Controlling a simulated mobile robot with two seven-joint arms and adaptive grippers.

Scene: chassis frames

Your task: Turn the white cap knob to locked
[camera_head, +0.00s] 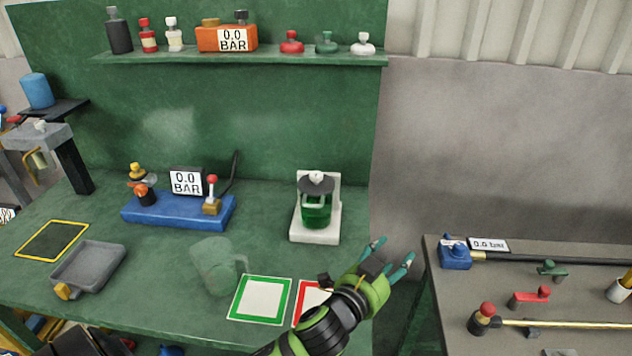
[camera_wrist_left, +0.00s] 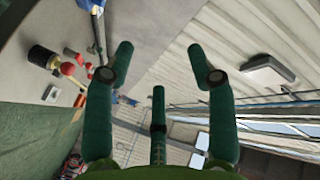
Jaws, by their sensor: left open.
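A white cap knob (camera_head: 317,176) sits on top of a dark round lid (camera_head: 316,186). Below the lid is a green jar-like body (camera_head: 316,211) on a white stand (camera_head: 302,234) with a back plate. The lock marking is too small to read. My left gripper (camera_head: 393,250) is open and empty, to the right of and nearer than the stand, by the green bench's right edge. In the left wrist view, the open fingers (camera_wrist_left: 159,50) have nothing between them, and the knob does not show. My right gripper is not in view.
A translucent green mug (camera_head: 214,266) and green-framed square (camera_head: 260,299) lie in front of the stand. A blue gauge block (camera_head: 170,211) stands left. A shelf (camera_head: 270,58) with bottles and knobs runs above. A grey bench (camera_head: 585,290) with valves is at right, beyond a gap.

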